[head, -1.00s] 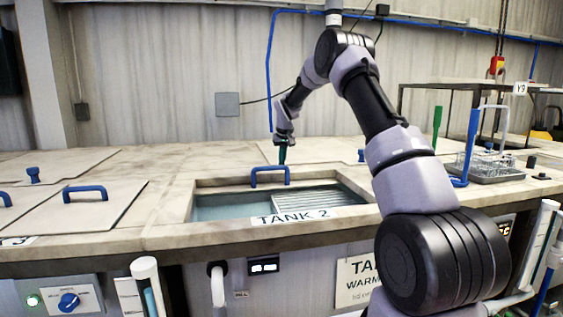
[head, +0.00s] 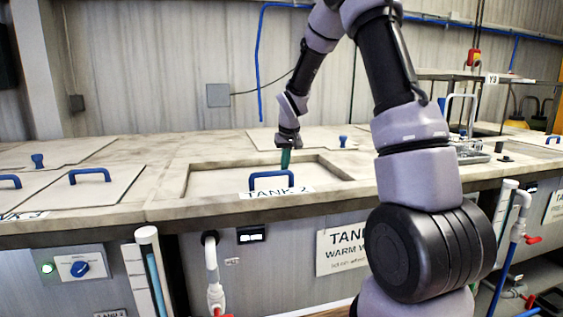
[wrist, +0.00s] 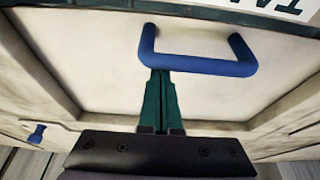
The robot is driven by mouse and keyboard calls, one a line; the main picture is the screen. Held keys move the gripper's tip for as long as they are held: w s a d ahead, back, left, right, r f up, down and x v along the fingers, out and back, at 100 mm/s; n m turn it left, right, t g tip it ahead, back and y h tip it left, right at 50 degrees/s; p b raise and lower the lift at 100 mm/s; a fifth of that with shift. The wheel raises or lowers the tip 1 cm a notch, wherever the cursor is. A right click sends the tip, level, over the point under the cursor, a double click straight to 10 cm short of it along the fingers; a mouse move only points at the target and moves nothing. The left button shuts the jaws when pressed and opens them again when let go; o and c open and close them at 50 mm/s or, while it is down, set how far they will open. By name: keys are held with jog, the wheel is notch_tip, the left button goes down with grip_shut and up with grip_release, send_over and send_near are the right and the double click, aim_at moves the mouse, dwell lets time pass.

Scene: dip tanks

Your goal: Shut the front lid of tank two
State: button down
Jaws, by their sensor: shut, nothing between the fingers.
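The front lid of tank two (head: 222,183) is a pale panel lying flat in the recessed opening. No water shows around it in the head view. Its blue handle (head: 271,179) stands near the front edge, just above the TANK 2 label (head: 300,191). My gripper (head: 285,166) points down at the handle's right part from behind. In the wrist view the green fingers (wrist: 160,78) are shut with nothing between them. Their tips are at the blue handle's bar (wrist: 200,65); whether they touch it I cannot tell. The lid also fills the wrist view (wrist: 105,70).
Another lid with a blue handle (head: 90,175) lies to the left. A rear lid (head: 318,140) lies behind my gripper. A wire basket (head: 470,155) stands at the right of the counter. Pipes and red valve handles are along the front.

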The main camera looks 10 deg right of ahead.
jog(key=shift+s, duration=1.8)
